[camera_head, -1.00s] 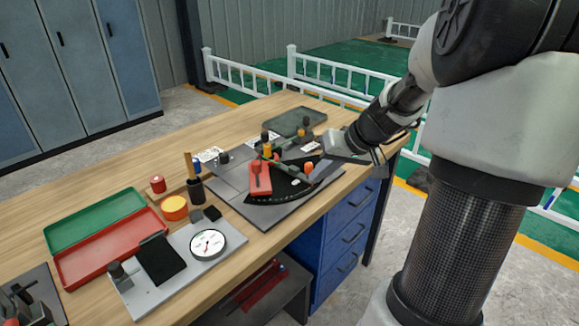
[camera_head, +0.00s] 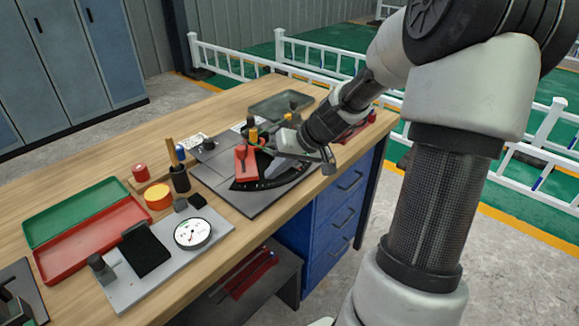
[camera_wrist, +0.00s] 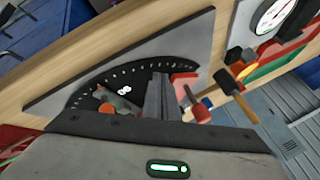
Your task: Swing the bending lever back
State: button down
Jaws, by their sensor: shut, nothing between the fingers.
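The bending plate (camera_head: 232,204), a grey sheet with a black graduated arc (camera_head: 243,186), lies on the bench. A red block (camera_head: 245,163) sits on it. The bending lever is mostly hidden behind my gripper in the head view. In the wrist view an orange knob (camera_wrist: 104,110), apparently the lever's, shows left of my fingers over the black arc (camera_wrist: 140,80). My gripper (camera_head: 271,149) is low over the plate, just right of the red block. Its fingers (camera_wrist: 160,80) are shut and empty in the wrist view. I cannot tell whether they touch the lever.
A dial gauge (camera_head: 192,233) stands on a grey plate left of the bender. Green (camera_head: 75,208) and red (camera_head: 92,250) trays lie further left. A dark green tray (camera_head: 280,105) lies behind.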

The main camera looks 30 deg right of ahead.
jog(key=shift+w+a, duration=0.2)
jog(key=shift+a, duration=0.5)
jog(key=shift+a, duration=0.1)
jog(key=shift+w+a+f+m+h+b, duration=0.15)
jog(key=shift+a+m+h+b, duration=0.15)
jog(key=shift+a+m+b, duration=0.4)
jog(key=a+m+p, duration=0.1)
jog(key=a, duration=0.1)
jog(key=w+a+m+h+p, duration=0.1)
jog(key=a, duration=0.1)
jog(key=w+a+r+m+t+h+p, duration=0.1)
jog(key=a, duration=0.1)
jog(key=shift+m, duration=0.3)
jog(key=w+a+m+h+p, duration=0.2)
jog(key=w+a+m+p, duration=0.1)
jog(key=p, duration=0.6)
jog(key=shift+w+a+m+h+p, duration=0.4)
jog(key=shift+w+a, duration=0.15)
jog(key=shift+w+a+f+m+p, duration=0.15)
jog(key=shift+w+a+m+p, duration=0.15)
jog(key=shift+w+p, duration=0.4)
jog(key=shift+w+a+f+p, duration=0.15)
jog(key=shift+w+a+p, duration=0.15)
jog(key=shift+w+p, duration=0.25)
jog(key=shift+a, duration=0.1)
jog(key=shift+a, duration=0.1)
